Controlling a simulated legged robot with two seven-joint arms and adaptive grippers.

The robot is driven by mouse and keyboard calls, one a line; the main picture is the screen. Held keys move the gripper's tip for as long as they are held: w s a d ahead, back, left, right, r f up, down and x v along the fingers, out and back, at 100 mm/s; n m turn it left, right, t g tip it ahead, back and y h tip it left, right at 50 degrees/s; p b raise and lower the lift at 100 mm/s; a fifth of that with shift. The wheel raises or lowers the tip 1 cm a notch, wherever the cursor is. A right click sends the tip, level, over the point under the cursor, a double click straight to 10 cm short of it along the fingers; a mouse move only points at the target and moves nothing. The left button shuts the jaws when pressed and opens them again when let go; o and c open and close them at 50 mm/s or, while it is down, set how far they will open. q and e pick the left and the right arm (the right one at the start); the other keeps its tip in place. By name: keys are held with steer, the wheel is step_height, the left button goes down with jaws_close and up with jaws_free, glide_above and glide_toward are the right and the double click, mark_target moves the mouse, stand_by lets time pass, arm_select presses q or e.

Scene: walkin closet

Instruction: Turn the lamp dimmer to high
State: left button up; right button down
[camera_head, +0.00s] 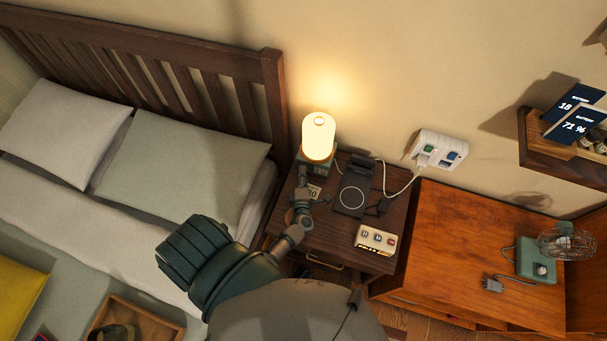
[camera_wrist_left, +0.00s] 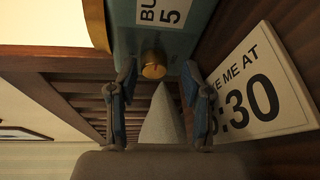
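A lit lamp (camera_head: 318,138) with a glowing white shade stands on the dark nightstand against the wall. In the left wrist view, its blue-green base (camera_wrist_left: 168,28) carries a round brass-coloured dimmer knob (camera_wrist_left: 153,64). My left gripper (camera_head: 303,180) is beside the front of the lamp base. In the wrist view, its two fingers (camera_wrist_left: 158,88) are apart, with the knob just ahead of the gap between them; I cannot tell whether they touch it. The knob's setting is not readable. My right gripper is not in view.
A white card (camera_wrist_left: 255,90) ending in ":30" lies close to my left gripper. A black charging stand (camera_head: 353,190) and a small clock-like box (camera_head: 375,240) share the nightstand (camera_head: 325,235). A bed (camera_head: 180,165) is on the left; an orange-brown cabinet (camera_head: 455,245) is on the right.

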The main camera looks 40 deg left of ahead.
arm_select(q)
steer(key=shift+w+r, duration=0.1)
steer(key=shift+r, duration=0.05)
steer(key=v, duration=1.2)
